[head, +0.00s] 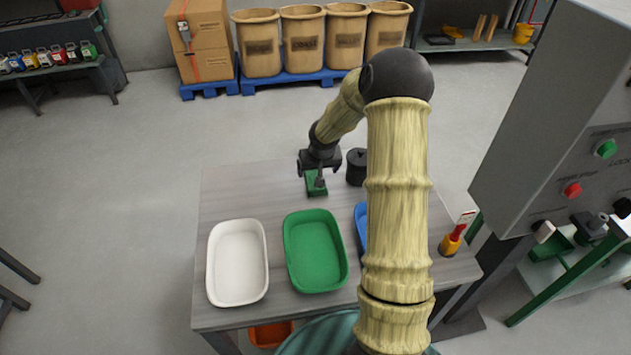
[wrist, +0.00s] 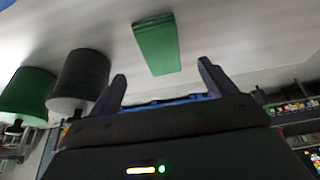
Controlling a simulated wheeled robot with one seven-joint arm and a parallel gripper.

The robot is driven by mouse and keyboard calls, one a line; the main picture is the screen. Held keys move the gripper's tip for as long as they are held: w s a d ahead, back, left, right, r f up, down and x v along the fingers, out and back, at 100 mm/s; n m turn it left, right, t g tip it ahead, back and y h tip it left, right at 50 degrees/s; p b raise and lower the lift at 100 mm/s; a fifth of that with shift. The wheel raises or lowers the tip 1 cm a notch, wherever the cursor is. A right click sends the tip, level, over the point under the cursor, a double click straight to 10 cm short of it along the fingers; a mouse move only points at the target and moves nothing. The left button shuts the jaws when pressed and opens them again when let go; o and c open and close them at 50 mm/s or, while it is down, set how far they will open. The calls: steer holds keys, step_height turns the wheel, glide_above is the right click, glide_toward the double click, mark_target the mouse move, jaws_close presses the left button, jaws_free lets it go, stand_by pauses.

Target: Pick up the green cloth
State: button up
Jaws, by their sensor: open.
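The green cloth (head: 316,186) lies as a small folded rectangle near the table's far edge, partly covered by my gripper (head: 318,173) in the head view. In the wrist view the green cloth (wrist: 157,44) shows as a flat folded strip on the pale surface. My gripper (wrist: 164,78) has its two fingers spread apart with nothing between them. The cloth is just beyond the fingertips, roughly centred between them, and seems apart from them.
A black canister (head: 357,167) stands close right of my gripper; the wrist view also shows a green one (wrist: 27,92). White (head: 237,262) and green (head: 315,251) trays, a partly hidden blue tray (head: 361,222) and an orange-handled brush (head: 452,242) are on the table (head: 240,190). Its far left is clear.

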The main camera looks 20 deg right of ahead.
mark_target(310, 176)
steer(key=shift+x, duration=1.05)
steer(key=shift+f, duration=0.1)
steer(key=shift+w+p+x, duration=0.2)
steer(key=shift+p+x, duration=0.35)
steer(key=shift+x, duration=2)
steer(key=shift+c, duration=0.4)
steer(key=c, duration=1)
